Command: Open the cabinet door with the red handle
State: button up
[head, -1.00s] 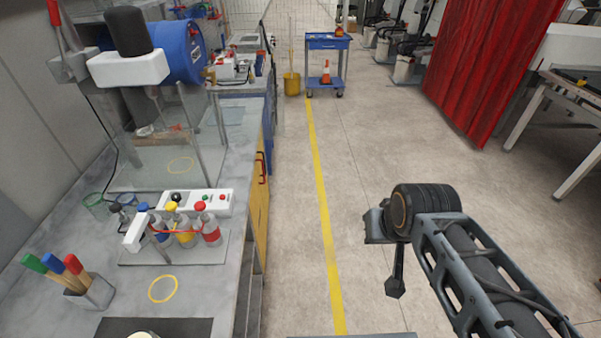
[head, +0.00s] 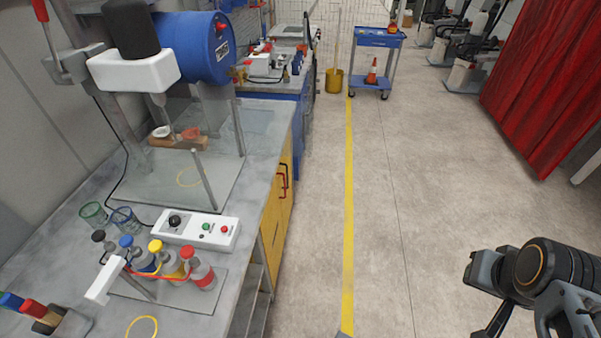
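The yellow cabinet (head: 271,228) is set under the grey workbench on the left of the aisle and is seen at a steep angle. Its front faces right, towards the aisle. A red handle (head: 282,168) stands out near the top of the front, with a dark handle (head: 285,188) close by it. The yellow front looks closed. My gripper (head: 491,325) is at the lower right, pointing down and partly cut off by the picture's edge. It is well to the right of the cabinet, over the floor, and touches nothing visible.
The aisle floor with a yellow line (head: 348,220) is clear. A blue cart (head: 378,42), yellow bucket (head: 334,80) and red curtain (head: 545,85) stand farther back.

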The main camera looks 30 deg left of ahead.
aim_at(272, 228)
jog(key=u, duration=0.2)
jog(key=i, duration=0.85)
jog(key=u, duration=1.35)
jog(key=i, duration=0.65)
jog(key=u, duration=0.7)
